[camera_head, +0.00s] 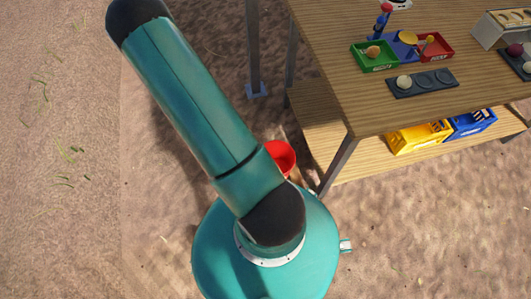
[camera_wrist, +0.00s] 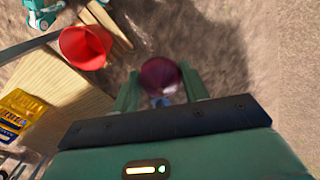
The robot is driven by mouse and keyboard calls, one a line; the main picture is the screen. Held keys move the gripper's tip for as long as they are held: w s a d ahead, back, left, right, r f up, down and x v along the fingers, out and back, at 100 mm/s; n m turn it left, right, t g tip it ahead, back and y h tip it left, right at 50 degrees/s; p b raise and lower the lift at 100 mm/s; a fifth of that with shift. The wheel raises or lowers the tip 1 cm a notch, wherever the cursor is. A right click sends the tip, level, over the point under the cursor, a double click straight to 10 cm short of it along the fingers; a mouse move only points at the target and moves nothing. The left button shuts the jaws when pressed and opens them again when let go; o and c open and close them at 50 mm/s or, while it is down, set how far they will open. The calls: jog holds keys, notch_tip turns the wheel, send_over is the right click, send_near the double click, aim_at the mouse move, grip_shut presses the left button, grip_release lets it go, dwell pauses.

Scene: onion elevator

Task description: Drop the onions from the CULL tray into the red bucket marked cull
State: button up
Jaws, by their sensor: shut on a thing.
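My gripper (camera_wrist: 159,84) is shut on a dark purple-red onion (camera_wrist: 160,74) in the wrist view, above bare ground. The red bucket (camera_wrist: 84,48) is to the upper left of the onion there, apart from it. It also shows in the head view (camera_head: 284,158), on the ground beside the table and partly hidden by my arm. My gripper is out of the head view. A dark tray with round recesses (camera_head: 410,93) holds one pale onion (camera_head: 404,82). Another dark tray (camera_head: 508,62) with onions is cut off at the right edge. No label is readable, so I cannot tell which is CULL.
The wooden table (camera_head: 350,105) has small green (camera_head: 366,64) and red (camera_head: 446,54) bins and a pale wooden box (camera_head: 486,35). Yellow (camera_head: 405,142) and blue (camera_head: 470,127) crates sit on its lower shelf. A metal table leg (camera_head: 340,165) stands near the bucket. Ground at left is clear.

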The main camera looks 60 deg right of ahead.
jog(key=s+d+f+m, duration=1.1)
jog(key=s+d+f, duration=0.2)
jog(key=s+d, duration=0.1)
jog(key=s+d+f+m, duration=0.4)
jog(key=s+f+m, duration=0.75)
jog(key=s, duration=0.45)
notch_tip(320, 180, down, 7)
jog(key=shift+r, duration=0.15)
jog(key=shift+n, duration=0.35)
jog(key=o, duration=1.1)
jog(key=shift+c, duration=0.2)
